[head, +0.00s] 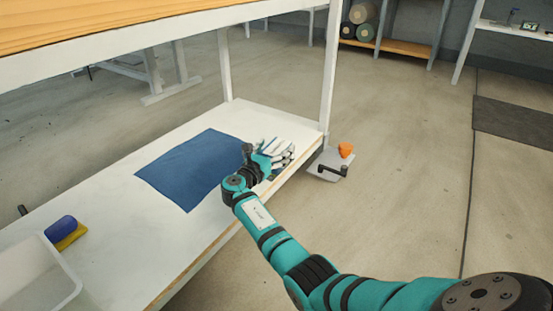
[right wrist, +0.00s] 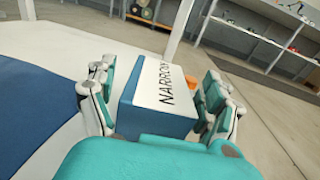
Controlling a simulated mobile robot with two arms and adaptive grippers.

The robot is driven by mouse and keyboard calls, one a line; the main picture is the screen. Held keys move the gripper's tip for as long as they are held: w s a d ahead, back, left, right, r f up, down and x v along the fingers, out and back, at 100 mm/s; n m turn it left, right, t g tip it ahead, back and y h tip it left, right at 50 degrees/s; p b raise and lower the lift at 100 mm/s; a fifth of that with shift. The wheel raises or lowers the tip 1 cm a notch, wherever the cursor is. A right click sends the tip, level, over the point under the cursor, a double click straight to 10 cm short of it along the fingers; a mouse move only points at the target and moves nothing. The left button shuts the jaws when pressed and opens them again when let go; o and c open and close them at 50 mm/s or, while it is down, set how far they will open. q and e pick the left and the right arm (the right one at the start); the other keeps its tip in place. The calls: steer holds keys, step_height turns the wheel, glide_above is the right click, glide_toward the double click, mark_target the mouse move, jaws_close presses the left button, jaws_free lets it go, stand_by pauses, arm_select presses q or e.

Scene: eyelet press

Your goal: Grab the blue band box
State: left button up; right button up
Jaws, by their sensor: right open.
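The blue band box (right wrist: 160,95) is white with "NARROW" lettering on top and a blue near side. It shows in the right wrist view between the two fingers of my right gripper (right wrist: 160,110). One finger is on each side of the box; whether they touch it I cannot tell. In the head view my right gripper (head: 272,155) is low over the white lower shelf, near its right end, and mostly hides the box. The right gripper is open. My left gripper is not in view.
A dark blue mat (head: 190,170) lies on the shelf (head: 115,215) beside the gripper. A clear bin (head: 35,275) and a blue-and-yellow item (head: 66,232) are at the left. A white post (head: 331,70) stands close behind. An orange object (head: 345,150) sits beyond the shelf end.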

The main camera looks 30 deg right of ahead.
steer(key=c, duration=1.3)
steer(key=shift+c, duration=0.2)
